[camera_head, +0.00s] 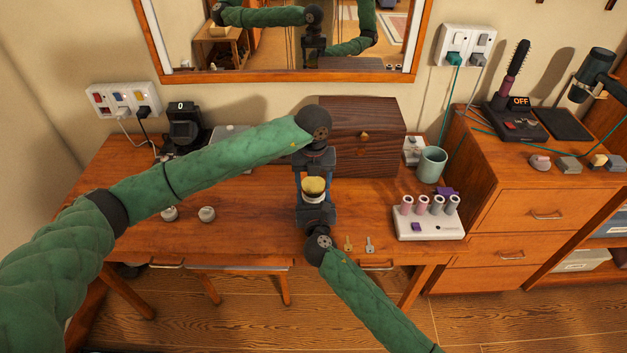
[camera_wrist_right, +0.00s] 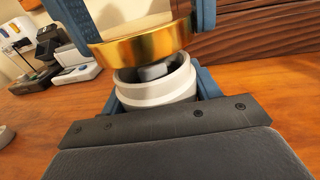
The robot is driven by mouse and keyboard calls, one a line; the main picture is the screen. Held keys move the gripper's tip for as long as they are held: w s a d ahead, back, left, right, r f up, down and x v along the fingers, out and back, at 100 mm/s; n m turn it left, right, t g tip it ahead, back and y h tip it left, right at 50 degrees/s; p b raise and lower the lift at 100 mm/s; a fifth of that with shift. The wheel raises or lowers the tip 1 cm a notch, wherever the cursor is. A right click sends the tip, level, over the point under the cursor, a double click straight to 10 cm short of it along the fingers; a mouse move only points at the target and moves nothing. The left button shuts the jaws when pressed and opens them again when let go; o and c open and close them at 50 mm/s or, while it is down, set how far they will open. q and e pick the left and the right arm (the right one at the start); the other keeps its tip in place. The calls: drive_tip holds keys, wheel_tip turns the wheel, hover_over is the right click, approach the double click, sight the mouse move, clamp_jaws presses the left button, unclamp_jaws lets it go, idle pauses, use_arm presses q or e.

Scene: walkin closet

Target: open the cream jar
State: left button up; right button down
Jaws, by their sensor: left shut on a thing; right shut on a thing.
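The cream jar (camera_head: 313,198) is a white, round pot above the desk's front part. Its gold lid (camera_head: 313,185) also shows in the right wrist view (camera_wrist_right: 145,42), tilted and raised off the jar's white rim (camera_wrist_right: 160,88). A gap is open between them, and a small grey block (camera_wrist_right: 154,71) shows inside the jar. My left gripper (camera_head: 314,180) reaches in from the back and is shut on the lid. My right gripper (camera_head: 314,203) comes from the front and is shut on the jar body.
A dark wooden box (camera_head: 355,140) stands behind the grippers. To the right are a green cup (camera_head: 431,165) and a white holder (camera_head: 428,224) with several rollers. Two small keys (camera_head: 369,244) lie near the front edge.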

sight(314, 184)
use_arm(q)
drive_tip(key=shift+r, duration=2)
use_arm(e)
drive_tip(key=shift+c, duration=1.4)
unclamp_jaws()
